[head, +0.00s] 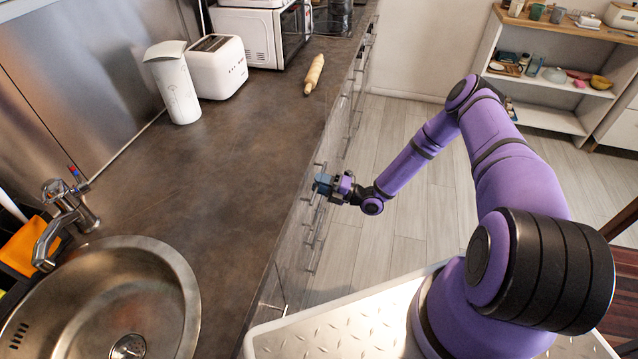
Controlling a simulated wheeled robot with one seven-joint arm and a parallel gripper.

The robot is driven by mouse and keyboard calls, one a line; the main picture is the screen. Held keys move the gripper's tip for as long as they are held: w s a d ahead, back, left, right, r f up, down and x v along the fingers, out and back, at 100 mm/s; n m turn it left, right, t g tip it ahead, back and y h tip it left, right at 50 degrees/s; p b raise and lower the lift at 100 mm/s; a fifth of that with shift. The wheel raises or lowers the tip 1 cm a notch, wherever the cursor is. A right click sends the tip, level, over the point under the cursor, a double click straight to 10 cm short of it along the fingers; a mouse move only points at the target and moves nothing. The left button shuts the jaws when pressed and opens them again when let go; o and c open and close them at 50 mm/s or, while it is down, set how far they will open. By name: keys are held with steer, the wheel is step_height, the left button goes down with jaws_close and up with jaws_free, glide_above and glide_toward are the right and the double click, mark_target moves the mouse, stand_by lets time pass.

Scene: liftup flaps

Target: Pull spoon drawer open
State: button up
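A column of drawers (298,239) with long bar handles is in the counter front, seen steeply from above in the head view. I cannot tell which one is the spoon drawer. My gripper (322,184) is at the upper part of this drawer column, right beside the counter's front edge. Its fingertips point left towards the drawer front and overlap the top handle area. The fingers are small and partly merged with the handle, so I cannot tell whether they are open or shut, or touching the handle. The drawer fronts near it look flush with the cabinet.
The counter (240,150) holds a rolling pin (314,74), a toaster (216,68), a white canister (173,84) and a microwave (262,36). A sink (100,300) is at the near left. The floor (405,150) right of the cabinets is clear up to a shelf (545,118).

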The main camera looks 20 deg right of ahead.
steer(key=shift+w+a, duration=0.15)
jaws_close()
